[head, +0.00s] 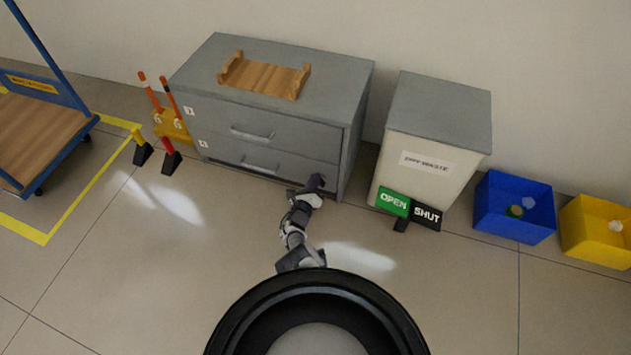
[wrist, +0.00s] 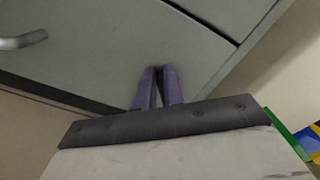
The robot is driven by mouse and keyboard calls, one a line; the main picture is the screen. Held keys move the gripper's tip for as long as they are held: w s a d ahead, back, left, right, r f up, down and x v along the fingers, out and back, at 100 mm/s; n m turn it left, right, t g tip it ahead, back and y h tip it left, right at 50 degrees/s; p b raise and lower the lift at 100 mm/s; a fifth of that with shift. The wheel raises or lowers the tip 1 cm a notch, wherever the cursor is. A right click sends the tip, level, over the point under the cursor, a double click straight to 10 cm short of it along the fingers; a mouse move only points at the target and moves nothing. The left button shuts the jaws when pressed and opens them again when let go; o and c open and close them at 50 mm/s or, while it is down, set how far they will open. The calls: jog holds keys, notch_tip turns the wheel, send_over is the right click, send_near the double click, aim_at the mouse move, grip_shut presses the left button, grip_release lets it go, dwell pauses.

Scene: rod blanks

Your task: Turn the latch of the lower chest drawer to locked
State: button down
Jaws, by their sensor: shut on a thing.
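A grey chest (head: 228,85) with two drawers stands against the wall. The lower drawer (head: 225,149) has a silver bar handle (head: 260,167), which also shows at the left edge in the wrist view (wrist: 24,40). My gripper (head: 317,181) is at the lower right of the lower drawer front. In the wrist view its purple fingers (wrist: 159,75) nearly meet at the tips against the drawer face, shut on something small. The latch itself is hidden by the fingers, so its position cannot be told.
A wooden tray (head: 262,79) sits on the chest. A bin (head: 418,164) stands right of it, with an OPEN/SHUT sign (head: 410,207) in front. Blue (head: 490,213) and yellow (head: 590,240) boxes stand further right. A trolley (head: 40,135) is at left. The floor before the chest is mostly clear.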

jog(key=n, duration=0.3)
jog(key=f+n+b, duration=0.1)
jog(key=n, duration=0.2)
jog(key=n+b, duration=0.1)
jog(key=n, duration=0.3)
jog(key=shift+w+a+f, duration=0.2)
jog(key=shift+a+f, duration=0.2)
jog(key=c, duration=1.5)
grip_release()
jog(key=shift+s, duration=0.1)
